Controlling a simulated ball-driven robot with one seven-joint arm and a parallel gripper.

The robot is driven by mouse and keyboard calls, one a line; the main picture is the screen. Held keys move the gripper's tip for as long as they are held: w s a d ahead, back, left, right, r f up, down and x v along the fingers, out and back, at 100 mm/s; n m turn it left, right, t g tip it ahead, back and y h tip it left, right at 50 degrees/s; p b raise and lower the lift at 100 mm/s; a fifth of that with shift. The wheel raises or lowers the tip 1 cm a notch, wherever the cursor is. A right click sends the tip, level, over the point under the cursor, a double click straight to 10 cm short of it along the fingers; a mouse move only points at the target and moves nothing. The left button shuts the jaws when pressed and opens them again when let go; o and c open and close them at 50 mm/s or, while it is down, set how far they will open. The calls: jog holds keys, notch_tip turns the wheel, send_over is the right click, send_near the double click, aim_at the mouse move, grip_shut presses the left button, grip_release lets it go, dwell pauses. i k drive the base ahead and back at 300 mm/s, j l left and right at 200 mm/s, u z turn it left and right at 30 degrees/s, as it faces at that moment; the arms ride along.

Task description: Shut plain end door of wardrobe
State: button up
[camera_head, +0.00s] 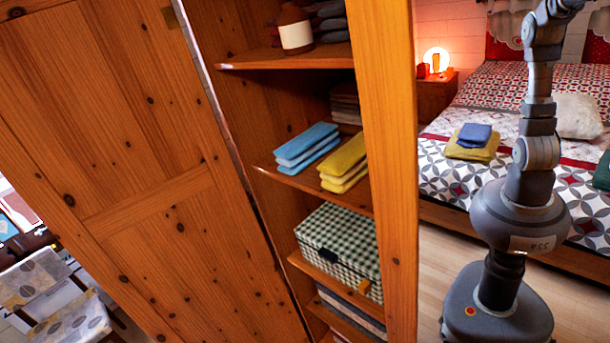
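The plain wooden door (110,130) of the wardrobe fills the left of the view. It is a panelled, knotty pine door and stands open, with the shelves beside it exposed. My own arm and base show at the right, in front of the bed.
A bed (480,112) stands at the right, with a lit lamp (436,60) behind. Patterned chairs (45,285) are at lower left. Bare floor (435,260) shows between wardrobe and base.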

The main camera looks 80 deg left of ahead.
aim_at(111, 135)
jog(key=k+j+z, duration=0.25)
jog(key=j+z, duration=0.15)
jog(key=k+j+z, duration=0.65)
jog(key=z, duration=0.15)
jog(key=k+j, duration=0.15)
jog(key=k, duration=0.55)
jog(key=k+j, duration=0.15)
jog(key=k, duration=0.5)
jog(key=k+j, duration=0.15)
jog(key=k, duration=0.55)
jog(key=k+u, duration=0.2)
jog(key=u, duration=0.2)
jog(key=k+j+u, duration=0.1)
jog(key=u, duration=0.3)
jog(key=k+j+u, duration=0.2)
jog(key=u, duration=0.2)
jog(key=k, duration=0.1)
